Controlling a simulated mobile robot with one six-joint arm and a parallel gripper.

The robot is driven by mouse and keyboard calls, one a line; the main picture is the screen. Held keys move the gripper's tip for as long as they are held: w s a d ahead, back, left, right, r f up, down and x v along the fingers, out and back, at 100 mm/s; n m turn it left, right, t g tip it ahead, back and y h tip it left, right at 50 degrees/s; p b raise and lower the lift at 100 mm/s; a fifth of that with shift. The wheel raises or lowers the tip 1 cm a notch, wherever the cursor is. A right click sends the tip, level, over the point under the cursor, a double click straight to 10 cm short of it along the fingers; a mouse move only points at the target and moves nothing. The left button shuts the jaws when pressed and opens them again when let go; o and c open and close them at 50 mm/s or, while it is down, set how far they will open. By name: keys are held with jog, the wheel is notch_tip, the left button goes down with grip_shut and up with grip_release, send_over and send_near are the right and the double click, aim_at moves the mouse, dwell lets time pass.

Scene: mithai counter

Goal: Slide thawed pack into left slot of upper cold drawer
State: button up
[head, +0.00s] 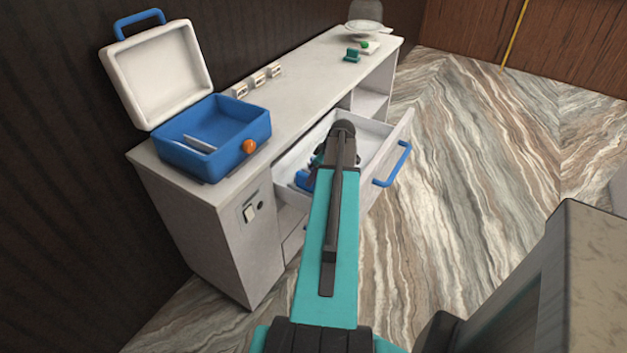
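The upper drawer (396,137) of the white counter is pulled open, with its blue handle (392,165) on the front. My arm reaches over the drawer and hides much of its inside, including any slot divider. A small blue thing (303,180) shows inside the drawer at its left end, beside my wrist. It may be the pack, but most of it is covered. My gripper (317,169) is down at the drawer beside the blue thing, largely hidden behind my own arm. I cannot see its fingertips or whether they touch the blue thing.
An open blue cool box (238,128) with an orange knob (249,146) stands on the counter's left end; a white flat piece (198,144) lies inside. Several small white cards (258,80) line the back edge. A green block (352,55) and scale (364,27) stand at the far end.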

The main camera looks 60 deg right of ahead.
jog(key=b+v, duration=0.1)
jog(key=v, duration=0.9)
jog(key=shift+r, duration=0.4)
jog(key=shift+s, duration=0.15)
dwell(0.4)
